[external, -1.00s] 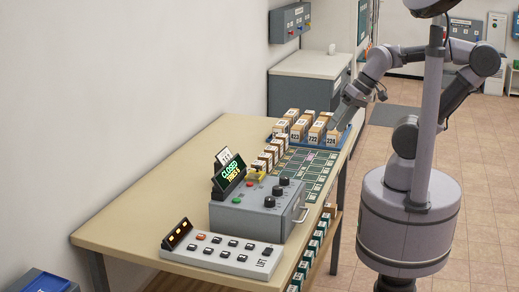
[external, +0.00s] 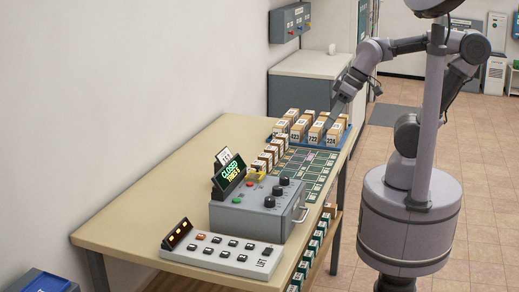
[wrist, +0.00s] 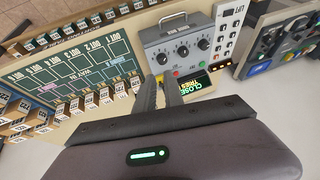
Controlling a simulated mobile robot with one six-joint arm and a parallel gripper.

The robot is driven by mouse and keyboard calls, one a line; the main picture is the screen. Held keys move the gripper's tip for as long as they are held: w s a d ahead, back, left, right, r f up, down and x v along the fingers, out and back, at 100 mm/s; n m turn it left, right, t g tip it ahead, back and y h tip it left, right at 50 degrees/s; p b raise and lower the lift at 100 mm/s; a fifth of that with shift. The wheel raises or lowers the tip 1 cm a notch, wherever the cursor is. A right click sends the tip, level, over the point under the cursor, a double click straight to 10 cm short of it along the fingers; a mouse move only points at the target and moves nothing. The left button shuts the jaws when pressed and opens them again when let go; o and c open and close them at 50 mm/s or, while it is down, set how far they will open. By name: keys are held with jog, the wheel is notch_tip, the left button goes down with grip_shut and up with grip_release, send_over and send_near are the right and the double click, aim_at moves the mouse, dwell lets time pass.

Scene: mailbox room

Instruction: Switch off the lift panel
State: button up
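The lift panel (external: 225,256) is a white slab marked LIFT at the near end of the table. It has several dark buttons, one orange-red button (external: 201,237), a dark switch (external: 267,251) near the lettering, and a small display (external: 177,234) with lit orange marks. In the wrist view the lift panel (wrist: 229,32) is at the upper right, partly cut by the top edge. My gripper (external: 333,105) is above the parcels at the far end, well away from the lift panel. In the wrist view its fingers (wrist: 160,78) are close together, with nothing visible held.
A grey box with knobs (external: 258,209) and a lit CLOSED sign (external: 229,173) stand between my gripper and the lift panel. Parcels (external: 313,133) stand in a blue tray by a green sorting grid (external: 313,172). The table's near left (external: 130,220) is bare.

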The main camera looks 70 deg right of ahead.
jog(key=w+a+n, duration=0.2)
jog(key=n, duration=0.1)
jog(key=w+a+r+n+g+p, duration=0.1)
jog(key=w+a+n, duration=0.1)
jog(key=a+n, duration=0.1)
jog(key=w+a+n, duration=0.2)
jog(key=n, duration=0.2)
jog(key=shift+w+a+r+n+g, duration=0.15)
jog(key=shift+w+a+n+g, duration=0.1)
jog(key=shift+n+g, duration=0.15)
grip_shut()
jog(key=n+g+h+p, duration=0.1)
jog(key=n+g+p, duration=0.2)
jog(key=n, duration=2.2)
send_over(268, 252)
jog(key=d, duration=0.2)
notch_tip(268, 252, down, 12)
jog(key=f+b, duration=0.1)
jog(key=f, duration=0.3)
jog(key=a+f+b, duration=0.1)
jog(key=f+b, duration=0.1)
jog(key=f, duration=0.3)
jog(key=f+b, duration=0.2)
jog(key=f, duration=0.2)
jog(key=shift+a+f, duration=0.35)
jog(key=shift+f, duration=0.05)
